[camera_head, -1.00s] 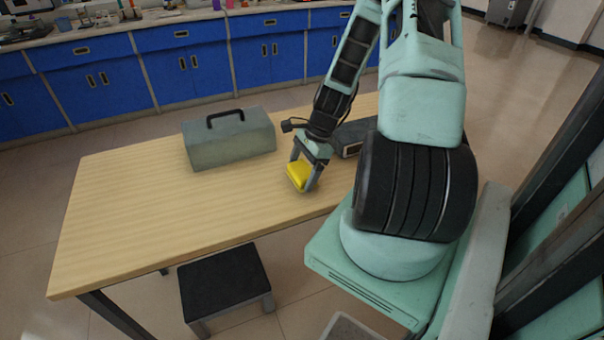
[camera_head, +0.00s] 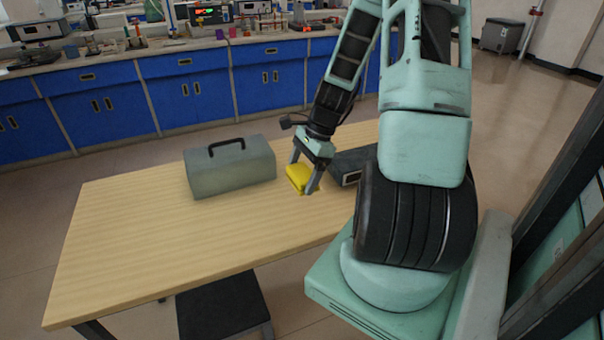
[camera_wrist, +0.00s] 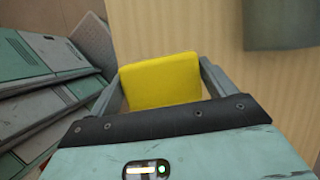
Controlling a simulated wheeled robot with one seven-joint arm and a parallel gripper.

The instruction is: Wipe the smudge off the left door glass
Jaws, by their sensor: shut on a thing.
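My gripper (camera_head: 303,181) is shut on a yellow sponge-like block (camera_head: 298,177) above the right part of the wooden table. The yellow block (camera_wrist: 162,80) also shows between the two fingers in the wrist view. Whether it touches the table top is hard to tell. No door glass and no smudge can be made out in either view.
A grey-green toolbox (camera_head: 230,168) with a black handle stands on the wooden table (camera_head: 130,240), left of my gripper. A dark box (camera_head: 350,163) lies just right of it. A black-topped stool (camera_head: 222,308) is at the table's front. Blue cabinets (camera_head: 110,100) line the back.

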